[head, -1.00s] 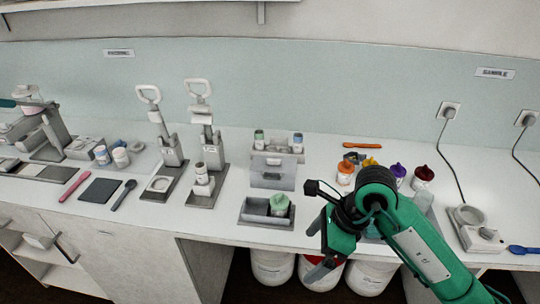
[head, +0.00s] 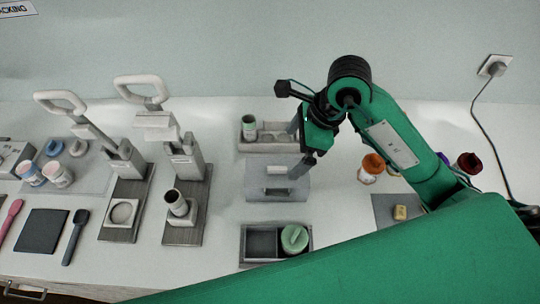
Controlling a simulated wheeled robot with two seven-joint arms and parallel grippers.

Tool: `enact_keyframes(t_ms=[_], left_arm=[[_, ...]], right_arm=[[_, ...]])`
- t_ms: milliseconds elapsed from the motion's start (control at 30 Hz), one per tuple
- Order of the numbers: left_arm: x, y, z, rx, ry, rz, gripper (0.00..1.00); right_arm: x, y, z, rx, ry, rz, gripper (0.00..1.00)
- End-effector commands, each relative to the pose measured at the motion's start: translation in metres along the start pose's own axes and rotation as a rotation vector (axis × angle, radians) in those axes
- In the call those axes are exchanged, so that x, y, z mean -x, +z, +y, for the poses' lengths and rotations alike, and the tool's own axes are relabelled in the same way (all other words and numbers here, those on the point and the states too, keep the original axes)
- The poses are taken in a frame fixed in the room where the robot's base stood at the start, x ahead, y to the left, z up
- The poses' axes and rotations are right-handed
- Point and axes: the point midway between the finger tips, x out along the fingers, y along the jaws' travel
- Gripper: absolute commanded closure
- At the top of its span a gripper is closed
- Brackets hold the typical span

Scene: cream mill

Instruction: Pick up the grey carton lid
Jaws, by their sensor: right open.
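The grey carton lid (head: 262,187) is a flat grey piece with a light raised grip on its top. It lies in the middle of the counter, between a tray at the back and a tray in front. My right gripper (head: 298,147) is open and empty, above the lid's back right part; its fingers partly cover that corner. I cannot tell the exact gap between the fingers and the lid. My left gripper is not in view.
The front tray (head: 243,262) holds a green-lidded jar (head: 294,238); the back tray (head: 255,147) holds a small jar. Two lever presses (head: 184,160) stand to the left. An orange-lidded jar (head: 371,167) stands to the right.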

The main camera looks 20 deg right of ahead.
Motion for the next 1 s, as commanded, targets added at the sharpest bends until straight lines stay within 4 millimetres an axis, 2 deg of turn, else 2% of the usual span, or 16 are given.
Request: enact_keyframes(t_ms=[167, 333, 500, 733, 1000], left_arm=[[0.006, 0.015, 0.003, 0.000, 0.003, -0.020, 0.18], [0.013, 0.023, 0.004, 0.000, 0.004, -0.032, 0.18], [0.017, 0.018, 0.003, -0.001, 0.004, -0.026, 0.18], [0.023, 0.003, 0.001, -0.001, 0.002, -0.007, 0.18], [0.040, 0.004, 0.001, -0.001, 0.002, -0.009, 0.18]], right_arm=[[-0.020, 0.000, 0.001, -0.003, 0.007, 0.000, 0.00], [-0.054, 0.000, 0.002, -0.004, 0.007, 0.001, 0.00], [-0.078, 0.000, 0.001, -0.001, 0.004, -0.001, 0.00], [-0.091, -0.001, 0.002, -0.002, 0.004, 0.000, 0.00], [-0.123, -0.006, 0.004, -0.004, 0.005, -0.001, 0.00]])
